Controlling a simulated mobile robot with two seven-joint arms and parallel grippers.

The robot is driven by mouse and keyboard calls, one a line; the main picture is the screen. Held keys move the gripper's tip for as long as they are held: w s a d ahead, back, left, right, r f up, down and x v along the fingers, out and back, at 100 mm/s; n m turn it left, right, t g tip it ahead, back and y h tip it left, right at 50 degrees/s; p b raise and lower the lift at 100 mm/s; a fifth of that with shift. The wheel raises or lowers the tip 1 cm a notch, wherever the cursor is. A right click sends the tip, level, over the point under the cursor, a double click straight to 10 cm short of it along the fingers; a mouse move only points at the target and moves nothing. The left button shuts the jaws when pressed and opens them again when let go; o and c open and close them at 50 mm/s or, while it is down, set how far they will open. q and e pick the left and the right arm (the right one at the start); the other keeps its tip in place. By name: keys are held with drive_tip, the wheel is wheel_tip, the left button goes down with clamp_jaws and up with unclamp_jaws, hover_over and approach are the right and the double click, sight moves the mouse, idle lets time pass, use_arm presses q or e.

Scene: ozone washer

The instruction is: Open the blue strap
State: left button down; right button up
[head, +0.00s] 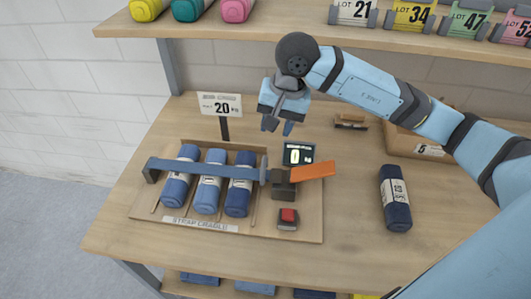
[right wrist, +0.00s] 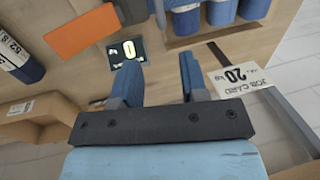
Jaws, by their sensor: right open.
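The blue strap (head: 210,170) lies across several blue rolls (head: 208,190) in the strap cradle, from a dark anchor at the left to a dark buckle (head: 281,183) at the right. An orange lever (head: 313,171) sticks out rightward from the buckle; the lever also shows in the right wrist view (right wrist: 82,30). My right gripper (head: 279,125) is open and empty, pointing down above and behind the buckle, apart from it. Its two fingers (right wrist: 156,80) show spread in the right wrist view. My left gripper is not in view.
A small display (head: 298,154) reading 0 stands behind the buckle, and a red button (head: 288,216) in front. A "20 KG" sign (head: 220,106) stands behind the cradle. A dark blue roll (head: 395,198) and a cardboard box (head: 415,146) are at the right. A shelf (head: 270,35) hangs above.

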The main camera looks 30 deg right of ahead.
sight(265, 162)
drive_tip(key=f, duration=0.4)
drive_tip(key=w+a+f+p, duration=0.1)
drive_tip(key=f, duration=0.2)
drive_tip(key=a+f, duration=0.1)
drive_tip(key=f, duration=0.3)
drive_tip(key=shift+w+f, duration=0.15)
drive_tip(key=shift+f, duration=0.15)
clamp_jaws()
